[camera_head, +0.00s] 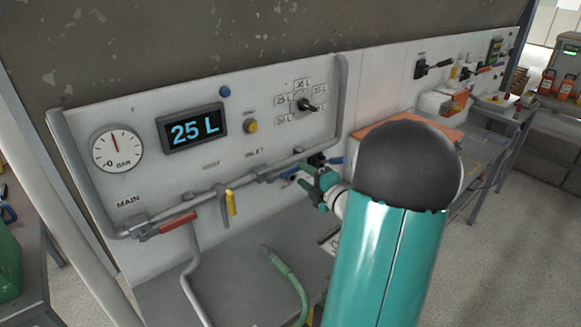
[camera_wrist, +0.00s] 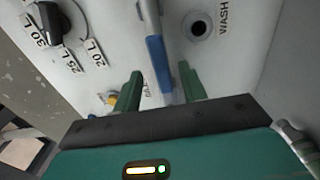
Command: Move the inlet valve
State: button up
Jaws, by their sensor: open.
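The inlet valve's blue handle (camera_wrist: 158,62) shows in the wrist view, between my two green fingers and running lengthwise between them. My gripper (camera_wrist: 162,80) is open, with a gap visible on both sides of the handle; I cannot tell whether either finger touches it. In the head view, the blue handle (camera_head: 336,160) shows at the pipe to the right of the INLET label, partly hidden by my gripper. My gripper (camera_head: 312,182) is close in front of the panel there, and my arm covers the area to its right.
A red handle (camera_head: 178,222) at MAIN and a yellow handle (camera_head: 231,202) are on the same pipe. A gauge (camera_head: 117,149), a 25 L display (camera_head: 191,128) and a selector knob (camera_head: 305,105) are above. A WASH port (camera_wrist: 199,28) is beside the handle.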

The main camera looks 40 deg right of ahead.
aim_at(296, 170)
jog(key=w, duration=0.6)
jog(key=shift+w+d, duration=0.3)
jog(key=shift+d, duration=0.05)
grip_shut()
